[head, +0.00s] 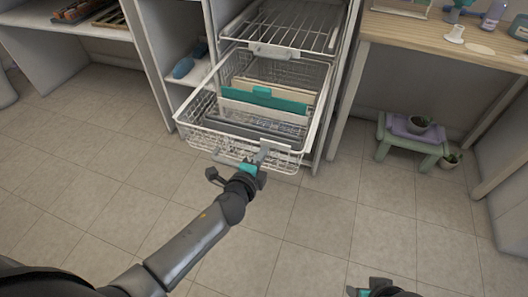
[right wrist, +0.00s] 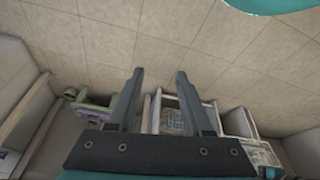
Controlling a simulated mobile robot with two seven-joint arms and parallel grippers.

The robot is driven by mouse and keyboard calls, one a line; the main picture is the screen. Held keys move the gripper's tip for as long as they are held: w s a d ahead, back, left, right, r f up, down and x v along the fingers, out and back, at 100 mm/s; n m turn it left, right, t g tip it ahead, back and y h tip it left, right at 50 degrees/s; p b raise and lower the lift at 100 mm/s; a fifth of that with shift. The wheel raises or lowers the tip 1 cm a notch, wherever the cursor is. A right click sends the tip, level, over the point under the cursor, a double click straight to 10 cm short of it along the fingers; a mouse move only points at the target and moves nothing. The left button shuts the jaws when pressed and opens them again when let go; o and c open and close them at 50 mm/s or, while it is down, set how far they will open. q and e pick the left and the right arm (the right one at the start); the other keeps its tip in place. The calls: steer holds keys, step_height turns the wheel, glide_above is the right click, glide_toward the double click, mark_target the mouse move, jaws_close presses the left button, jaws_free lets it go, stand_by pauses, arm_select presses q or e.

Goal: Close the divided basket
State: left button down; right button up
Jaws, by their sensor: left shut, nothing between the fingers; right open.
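The divided basket (head: 196,134) is a white wire basket, pulled out toward me from the cabinet in the head view. Upright dividers stand inside it, among them a teal one (head: 262,102) and pale and grey ones. My left gripper (head: 262,157) is at the basket's front side, close to its handle; I cannot tell whether it touches. It is shut and holds nothing. My right gripper (right wrist: 155,75) is open and empty in the right wrist view, over the floor. In the head view only a bit of my right arm shows at the bottom edge.
A shallower wire basket (head: 285,27) sits above in the cabinet. A wooden-topped desk (head: 445,36) stands to the right, with a green stool (head: 409,146) and potted plants beneath. Shelves with a blue item (head: 183,67) are to the left. The tiled floor (head: 330,215) in front is clear.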

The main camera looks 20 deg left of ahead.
arm_select(q)
steer(key=shift+w, duration=0.8)
arm_select(e)
steer(key=shift+r, duration=0.35)
arm_select(q)
steer(key=shift+w, duration=0.1)
arm_select(e)
steer(key=shift+w, duration=0.1)
